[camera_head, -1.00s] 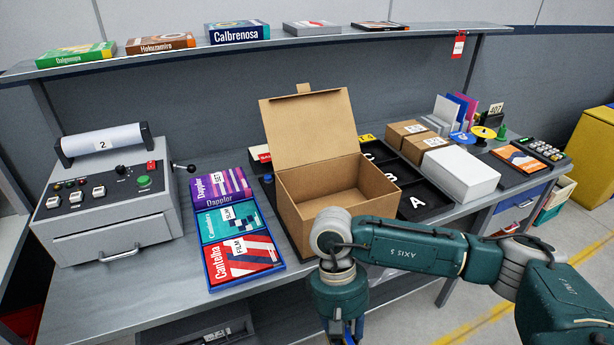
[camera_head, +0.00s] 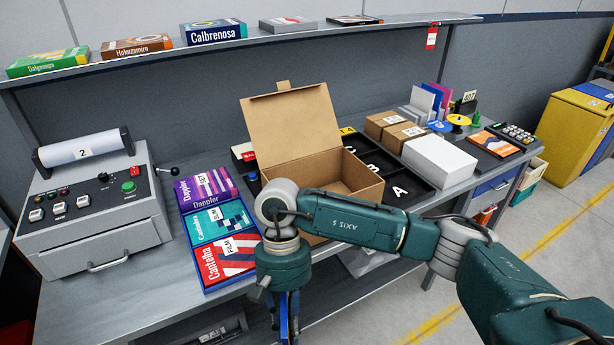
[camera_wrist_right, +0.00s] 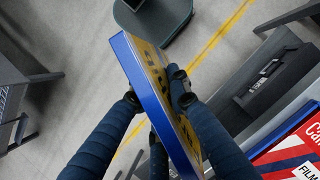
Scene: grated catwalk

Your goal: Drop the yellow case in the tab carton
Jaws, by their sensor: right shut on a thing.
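The tab carton is an open brown cardboard box (camera_head: 290,125) on the bench, its lid raised with a small tab on top. Its inside looks empty where visible; my right arm hides the front left part. My right gripper (camera_head: 285,325) points down in front of the bench edge, left of the carton. In the wrist view the right gripper (camera_wrist_right: 155,115) is shut on a thin case (camera_wrist_right: 160,85) with a yellow printed face and blue edges. The case hangs on edge, tilted, clear of the bench. In the head view only a blue strip of it shows. My left gripper is not in view.
A blue tray (camera_head: 206,287) with several boxed cases lies just left of the carton. A grey machine (camera_head: 95,225) stands further left. A black lettered tray (camera_head: 405,190) and a white box (camera_head: 438,160) are to the right. A shelf (camera_head: 250,40) runs behind.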

